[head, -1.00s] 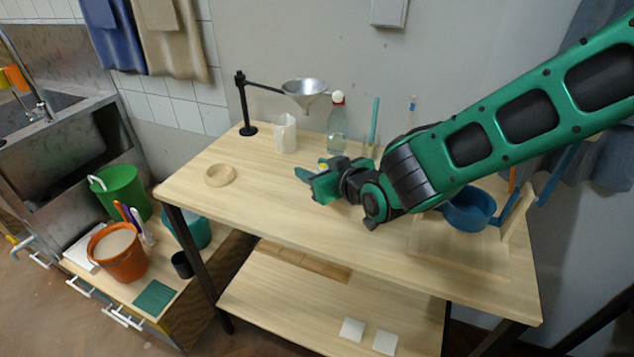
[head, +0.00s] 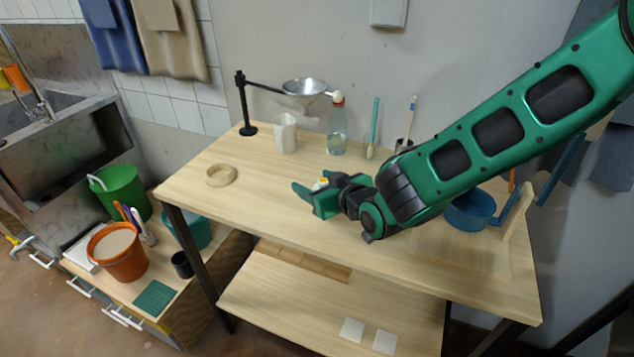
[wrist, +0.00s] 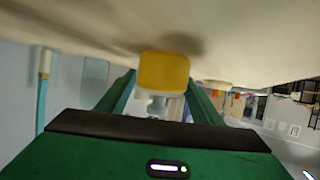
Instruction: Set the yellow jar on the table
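The yellow jar (wrist: 164,71) sits between the two fingertips of my gripper (wrist: 162,88) in the wrist view, with both fingers against its sides. In that view, the tabletop fills the upper part and a soft shadow lies by the jar, so it is close to the surface. I cannot tell whether it touches. In the head view, only a small yellow part of the jar (head: 323,181) shows behind my green gripper (head: 311,195). My gripper is low over the middle of the wooden table (head: 270,215).
A wooden ring (head: 220,175), a white pitcher (head: 285,134), a funnel (head: 305,87) on a black stand and a clear bottle (head: 337,132) are on the table's left and back. A blue pot (head: 468,212) is at the right. The front-left tabletop is clear.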

